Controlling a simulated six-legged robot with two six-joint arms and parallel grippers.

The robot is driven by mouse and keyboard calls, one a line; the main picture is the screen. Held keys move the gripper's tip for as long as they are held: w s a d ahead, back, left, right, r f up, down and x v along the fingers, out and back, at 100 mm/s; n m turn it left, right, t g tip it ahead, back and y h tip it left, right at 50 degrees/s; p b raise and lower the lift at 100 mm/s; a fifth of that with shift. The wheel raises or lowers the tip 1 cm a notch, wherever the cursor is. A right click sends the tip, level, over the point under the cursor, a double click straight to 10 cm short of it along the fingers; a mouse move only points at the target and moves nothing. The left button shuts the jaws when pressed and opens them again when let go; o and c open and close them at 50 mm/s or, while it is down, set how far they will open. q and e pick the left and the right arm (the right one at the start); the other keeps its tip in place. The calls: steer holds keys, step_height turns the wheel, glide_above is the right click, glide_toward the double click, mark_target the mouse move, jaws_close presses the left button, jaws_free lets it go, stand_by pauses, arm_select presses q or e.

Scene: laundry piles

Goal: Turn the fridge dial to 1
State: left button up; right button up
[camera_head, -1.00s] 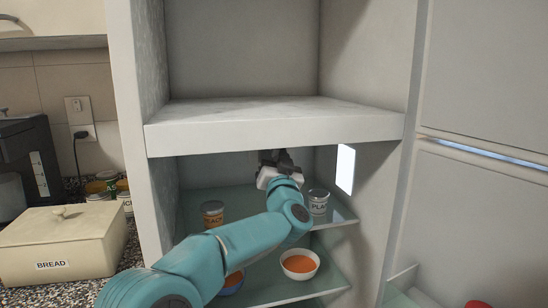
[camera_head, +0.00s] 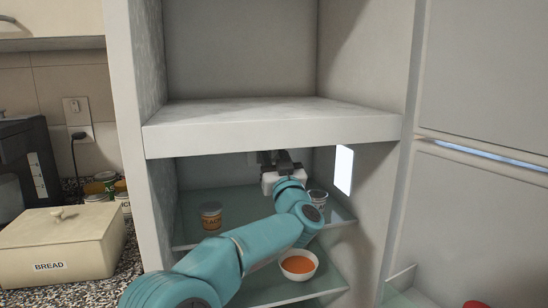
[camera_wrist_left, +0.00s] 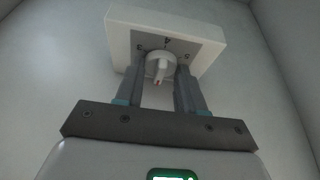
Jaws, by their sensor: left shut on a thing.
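The fridge dial (camera_wrist_left: 159,66) is a white round knob with a raised grip and a small red mark pointing toward the bottom of the left wrist view. It sits on the grey face of a white box (camera_wrist_left: 118,32) on the fridge's back wall. My left gripper (camera_wrist_left: 161,75) is shut on the dial, one finger on each side. In the head view my left gripper (camera_head: 281,160) is deep inside the fridge under its top, and the dial is hidden there. My right gripper is not in view.
A glass shelf below my wrist holds a peach jar (camera_head: 211,216) and a white pot (camera_head: 318,198) partly behind my arm. A lower shelf holds an orange-filled bowl (camera_head: 298,265). A lit panel (camera_head: 344,169) is on the right wall. A bread box (camera_head: 62,245) stands outside left.

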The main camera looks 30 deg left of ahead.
arm_select(q)
steer(key=o, duration=1)
steer(key=b+v, duration=0.2)
steer(key=v, duration=1.4)
steer(key=shift+s, duration=0.2)
steer(key=shift+d, duration=0.15)
